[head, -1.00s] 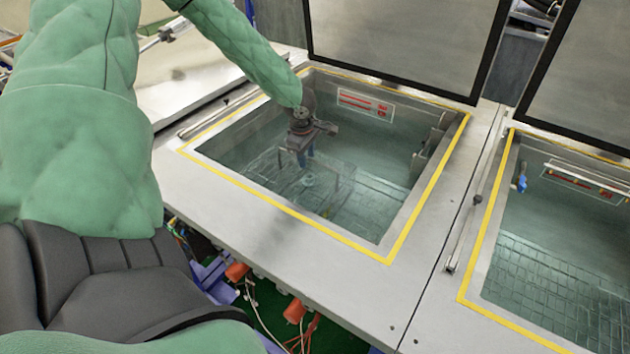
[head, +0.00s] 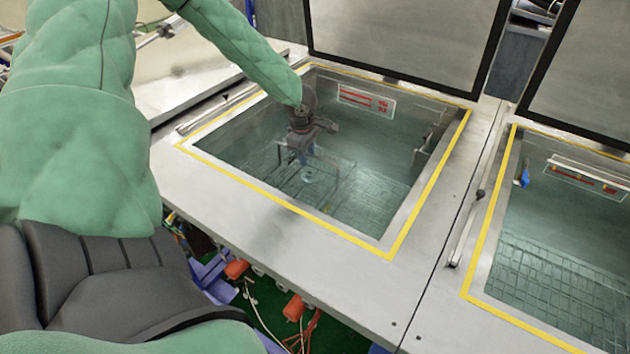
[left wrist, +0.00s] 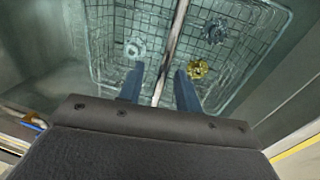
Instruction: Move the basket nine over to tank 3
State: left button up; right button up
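A wire basket (head: 330,178) sits low inside the near tank (head: 405,222), which has a yellow-edged rim and a raised lid. My left gripper (head: 302,150) reaches down into this tank, at the basket's top. In the left wrist view its two blue fingers (left wrist: 160,82) are apart, on either side of the basket's thin metal handle bar (left wrist: 174,45), with gaps between them and the bar. The basket (left wrist: 100,62) shows below with small grey parts and a yellow part inside. The signs are too small to read, so I cannot tell the tank or basket numbers. My right gripper is not in view.
A second yellow-edged tank (head: 478,262) with a raised lid (head: 590,80) stands at the right. A blue item (head: 523,176) and a metal bar (head: 590,174) show in it. The near tank's lid (head: 400,40) stands up behind its opening. Grey deck lies between the tanks.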

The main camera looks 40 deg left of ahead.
pick_arm(q)
grip_shut()
jog(key=shift+w+r, duration=0.1)
jog(key=shift+r, duration=1.45)
